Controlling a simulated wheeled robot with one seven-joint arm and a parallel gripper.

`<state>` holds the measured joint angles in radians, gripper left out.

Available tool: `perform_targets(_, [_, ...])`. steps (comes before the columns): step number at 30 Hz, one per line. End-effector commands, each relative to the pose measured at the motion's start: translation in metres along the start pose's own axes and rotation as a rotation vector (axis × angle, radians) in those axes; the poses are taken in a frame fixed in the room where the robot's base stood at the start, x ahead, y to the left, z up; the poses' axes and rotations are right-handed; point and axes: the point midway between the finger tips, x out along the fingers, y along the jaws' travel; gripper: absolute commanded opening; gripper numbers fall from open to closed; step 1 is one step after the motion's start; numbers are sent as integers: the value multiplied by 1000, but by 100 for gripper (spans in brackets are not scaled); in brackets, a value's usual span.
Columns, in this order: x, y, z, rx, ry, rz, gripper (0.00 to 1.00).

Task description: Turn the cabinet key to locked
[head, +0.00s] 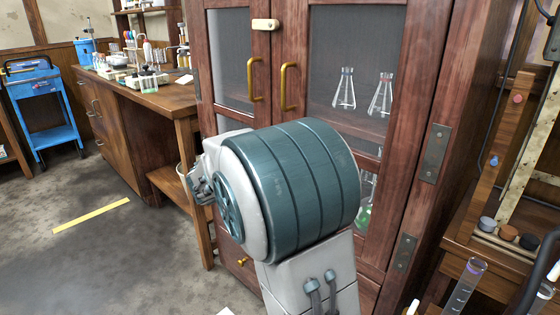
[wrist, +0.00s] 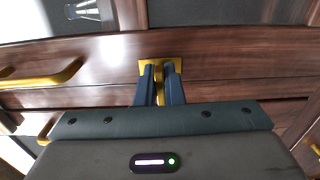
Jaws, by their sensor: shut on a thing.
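The wooden cabinet (head: 388,150) stands upright with two glass-panelled doors, both closed. In the wrist view, a square brass lock plate (wrist: 175,62) is set in the wood. The brass cabinet key (wrist: 159,88) stands out from it, seen edge-on as a thin strip. My gripper (wrist: 159,74) is shut on the key, one dark finger on each side, with the fingertips close to the plate. The fingers cover part of the key, so its turn angle is hard to tell. My arm hides the key and gripper in the head view.
Brass door handles (head: 289,87) and a pale latch (head: 265,25) are on the cabinet front; a brass handle (wrist: 45,78) lies left of the key in the wrist view. Flasks (head: 345,88) stand behind the glass. A cluttered bench (head: 150,98) is left, with open floor before it.

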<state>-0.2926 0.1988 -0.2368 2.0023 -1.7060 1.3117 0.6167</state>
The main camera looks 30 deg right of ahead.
Motion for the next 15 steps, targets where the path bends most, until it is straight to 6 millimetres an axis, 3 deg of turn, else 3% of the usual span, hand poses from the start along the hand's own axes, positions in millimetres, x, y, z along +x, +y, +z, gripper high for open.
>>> perform_targets(15, [-1,1,-1,43,4,0,0])
